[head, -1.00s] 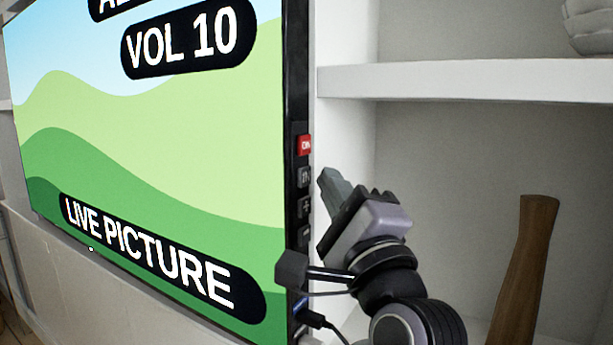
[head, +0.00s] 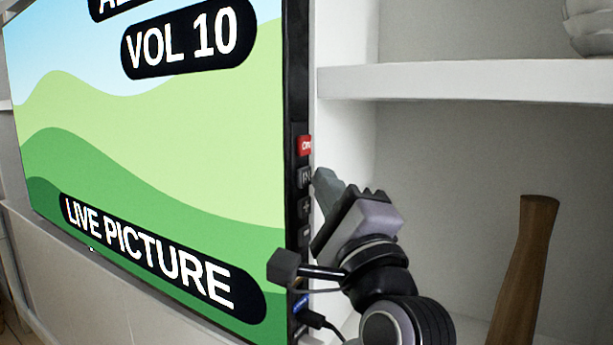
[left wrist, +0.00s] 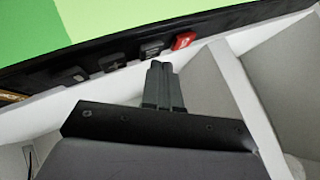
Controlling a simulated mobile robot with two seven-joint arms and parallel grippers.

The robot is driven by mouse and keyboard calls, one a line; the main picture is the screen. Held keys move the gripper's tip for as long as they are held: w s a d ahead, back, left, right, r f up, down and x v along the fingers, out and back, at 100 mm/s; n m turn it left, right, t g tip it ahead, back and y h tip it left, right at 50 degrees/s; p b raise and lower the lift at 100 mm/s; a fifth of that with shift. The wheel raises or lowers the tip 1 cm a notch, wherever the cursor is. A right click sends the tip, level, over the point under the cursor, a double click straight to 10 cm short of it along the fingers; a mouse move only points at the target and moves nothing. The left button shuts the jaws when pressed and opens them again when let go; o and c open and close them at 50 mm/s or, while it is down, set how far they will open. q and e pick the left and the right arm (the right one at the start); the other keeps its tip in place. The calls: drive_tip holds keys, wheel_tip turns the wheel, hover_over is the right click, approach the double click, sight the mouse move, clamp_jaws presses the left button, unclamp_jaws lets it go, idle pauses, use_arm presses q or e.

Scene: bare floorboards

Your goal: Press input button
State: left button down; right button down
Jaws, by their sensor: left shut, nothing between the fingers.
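The TV (head: 150,180) fills the left of the head view, its screen lit with "VOL 10" and "LIVE PICTURE". A column of buttons runs down its right side edge: a red one (head: 304,146) on top, and just below it the dark input button (head: 304,179), marked "IN". Below are plus and minus buttons. My left gripper (head: 322,182) is shut and empty, its tips right beside the input button; I cannot tell if they touch. In the left wrist view the fingertips (left wrist: 160,66) point at the dark button (left wrist: 152,49) next to the red one (left wrist: 183,40). My right gripper is not in view.
White shelves (head: 460,82) stand to the right of the TV. A brown wooden vase (head: 524,270) stands at the lower right. A cable plug (head: 313,318) sits at the TV's lower edge. Open shelf space lies right of my gripper.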

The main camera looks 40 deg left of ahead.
use_arm(q)
drive_tip(key=shift+s+a, duration=0.1)
drive_tip(key=shift+a, duration=0.3)
idle(0.6)
idle(0.3)
drive_tip(key=shift+d, duration=0.8)
drive_tip(key=d, duration=0.2)
drive_tip(key=w+d, duration=0.1)
drive_tip(key=d, duration=0.2)
drive_tip(key=shift+w, duration=0.15)
idle(1.7)
